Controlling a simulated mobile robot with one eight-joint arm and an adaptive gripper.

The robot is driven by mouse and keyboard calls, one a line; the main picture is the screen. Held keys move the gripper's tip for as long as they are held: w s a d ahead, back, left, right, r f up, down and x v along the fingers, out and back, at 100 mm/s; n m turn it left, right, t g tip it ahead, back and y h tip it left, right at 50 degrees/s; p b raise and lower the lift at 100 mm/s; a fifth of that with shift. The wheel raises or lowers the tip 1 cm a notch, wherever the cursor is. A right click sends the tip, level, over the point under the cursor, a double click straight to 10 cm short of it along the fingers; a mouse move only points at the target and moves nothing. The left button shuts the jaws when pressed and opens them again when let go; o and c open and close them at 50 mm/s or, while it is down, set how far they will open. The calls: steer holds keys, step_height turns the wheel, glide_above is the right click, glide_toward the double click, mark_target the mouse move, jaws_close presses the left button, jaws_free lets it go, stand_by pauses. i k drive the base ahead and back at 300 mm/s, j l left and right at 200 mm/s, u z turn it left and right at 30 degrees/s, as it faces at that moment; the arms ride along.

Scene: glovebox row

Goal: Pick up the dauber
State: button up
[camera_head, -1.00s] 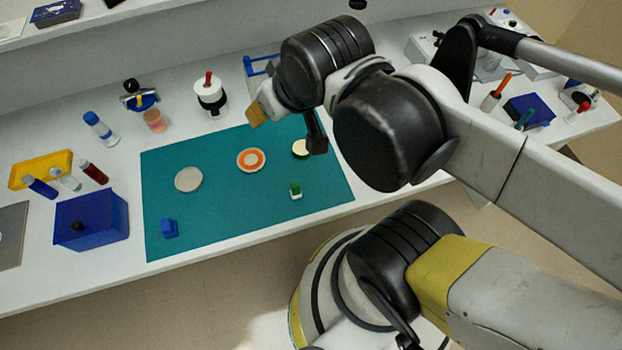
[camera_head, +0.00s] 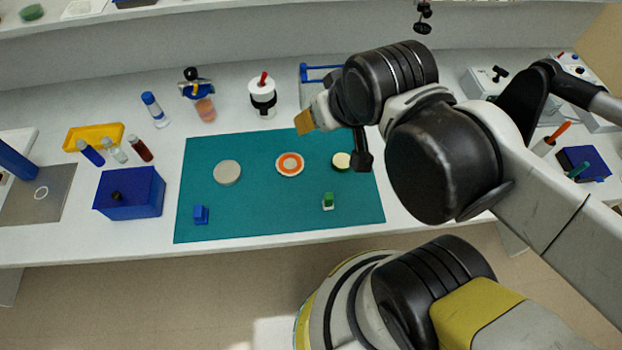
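I cannot tell for sure which thing is the dauber. A white round pot with a black band and a red upright handle (camera_head: 263,93) stands behind the teal mat. My gripper (camera_head: 362,158) is above the right part of the mat, at the end of my bent arm. A dark part and a tan-tipped part show there. The wrist hides most of the gripper, so its opening and any hold are not clear.
The teal mat (camera_head: 250,226) also bears a grey disc (camera_head: 227,172), an orange-ringed disc (camera_head: 290,164) and a cream-topped round piece (camera_head: 341,161). A blue box (camera_head: 130,194), a yellow tray (camera_head: 82,137) and several vials stand left. A blue rack (camera_head: 318,73) is behind.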

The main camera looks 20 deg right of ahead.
mark_target(328, 202)
steer(key=k+l, duration=0.1)
steer(key=l, duration=0.25)
steer(key=l+u, duration=0.1)
steer(key=l, duration=0.25)
steer(key=k+l, duration=0.15)
steer(key=l, duration=0.2)
steer(key=k+l, duration=0.1)
steer(key=l, duration=0.25)
steer(key=u, duration=0.05)
